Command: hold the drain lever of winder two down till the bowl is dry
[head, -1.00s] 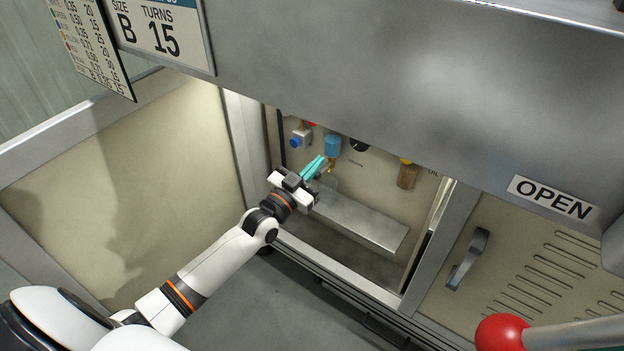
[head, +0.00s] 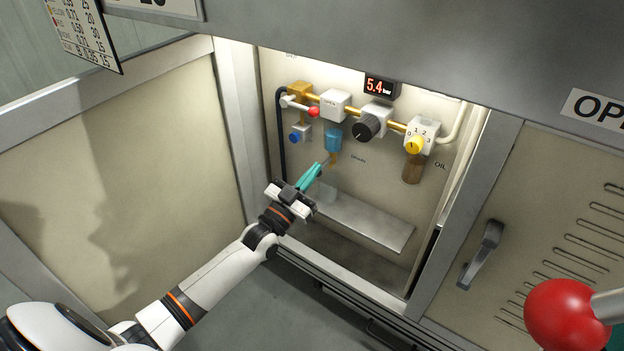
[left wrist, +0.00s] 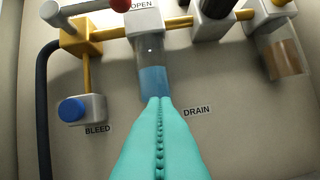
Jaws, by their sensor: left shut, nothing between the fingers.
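The filter bowl (head: 333,137) hangs on the pipework inside the open cabinet and holds blue liquid. It also shows in the left wrist view (left wrist: 152,78), above the word DRAIN. A brass drain part (head: 334,158) sticks out below the bowl; I cannot tell its lever apart from it. My left gripper (head: 317,167) is shut and empty, its teal fingers pointing up toward the bowl's lower end. In the left wrist view the fingertips (left wrist: 160,101) overlap the bowl's bottom and hide the drain part. I cannot tell if they touch it. My right gripper is out of view.
A red-tipped lever (head: 313,112), a blue bleed knob (head: 295,138), a black regulator knob (head: 367,127) and an oil bowl (head: 413,169) crowd the panel. The display (head: 377,87) reads 5.4 bar. A metal shelf (head: 365,222) lies below. The cabinet frame (head: 238,140) borders the left.

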